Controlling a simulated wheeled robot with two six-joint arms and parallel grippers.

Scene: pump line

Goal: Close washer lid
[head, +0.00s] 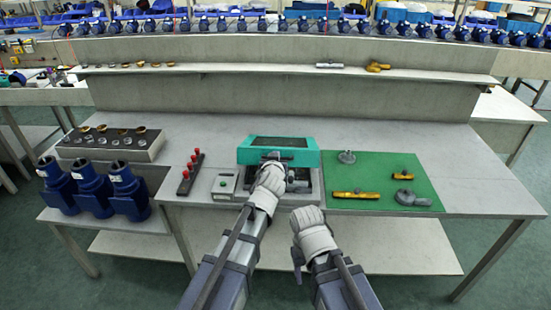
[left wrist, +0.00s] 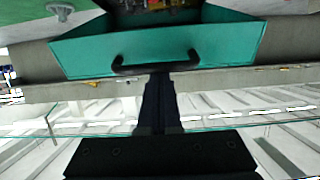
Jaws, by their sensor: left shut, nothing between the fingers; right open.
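The washer's teal lid (head: 258,157) stands raised at the back of the washer body (head: 316,190), whose dark inside shows below it. The lid has a dark window on top and a black handle (left wrist: 120,62) on its front face. My left gripper (head: 273,157) is shut and empty, in front of the lid at the handle. In the left wrist view the closed fingers (left wrist: 160,80) reach up to the handle; I cannot tell whether they touch it. My right gripper (head: 298,262) is open, low in front of the table edge, partly hidden by its own wrist.
A green mat (head: 380,172) with brass and grey parts lies right of the washer. To the left are a small grey box (head: 224,185), a red-knobbed strip (head: 190,172), a parts tray (head: 110,143) and blue pump housings (head: 92,188). A shelf (head: 290,69) runs behind.

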